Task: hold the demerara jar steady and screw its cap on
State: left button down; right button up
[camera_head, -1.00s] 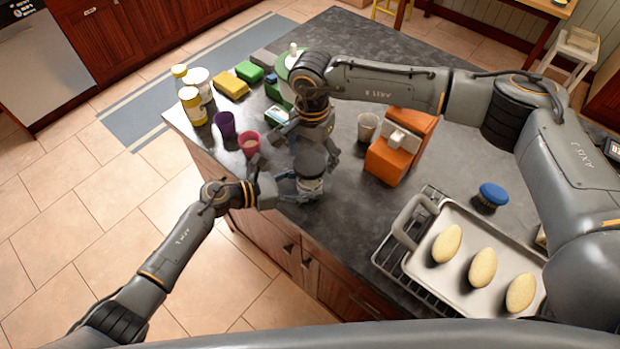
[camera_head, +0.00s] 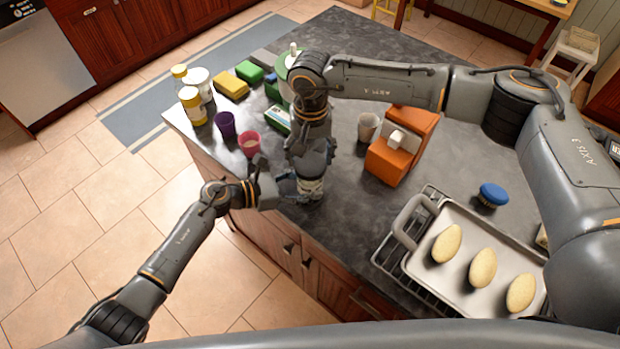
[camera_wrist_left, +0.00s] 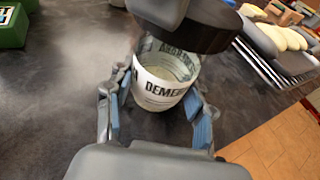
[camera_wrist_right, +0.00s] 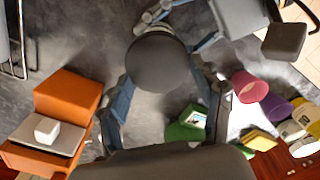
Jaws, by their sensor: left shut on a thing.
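The demerara jar (camera_head: 311,187) stands at the counter's near edge. In the left wrist view the glass jar (camera_wrist_left: 160,98) is upright with a white label, and I see into its open top. My left gripper (camera_head: 288,187) is shut on it, one finger on each side. The dark round cap (camera_wrist_left: 215,30) is above the jar, apart from its rim. My right gripper (camera_head: 306,163) points down from above the jar and is shut on the cap, which lies between its fingers in the right wrist view (camera_wrist_right: 157,62). The cap's underside is hidden.
A magenta cup (camera_head: 249,143) and purple cup (camera_head: 225,124) stand to the left, with several yellow-lidded jars (camera_head: 193,106) behind. An orange block-like holder (camera_head: 388,162) and grey cup (camera_head: 368,127) stand to the right. A tray (camera_head: 455,280) of loaves is front right.

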jog(key=shift+d+f, duration=0.15)
jog(key=shift+d, duration=0.15)
jog(key=c, duration=0.5)
jog(key=m, duration=0.4)
jog(key=shift+d, duration=0.15)
jog(key=shift+o, duration=0.2)
jog(key=m, duration=0.3)
jog(key=shift+f+m, duration=0.1)
jog(key=shift+m, duration=0.3)
jog(key=m, duration=1)
jog(key=shift+w+a+m, duration=0.1)
jog(key=shift+a+m, duration=0.1)
jog(key=shift+m, duration=0.1)
jog(key=o, duration=1.2)
jog(key=shift+c, duration=0.2)
jog(key=shift+r, duration=0.2)
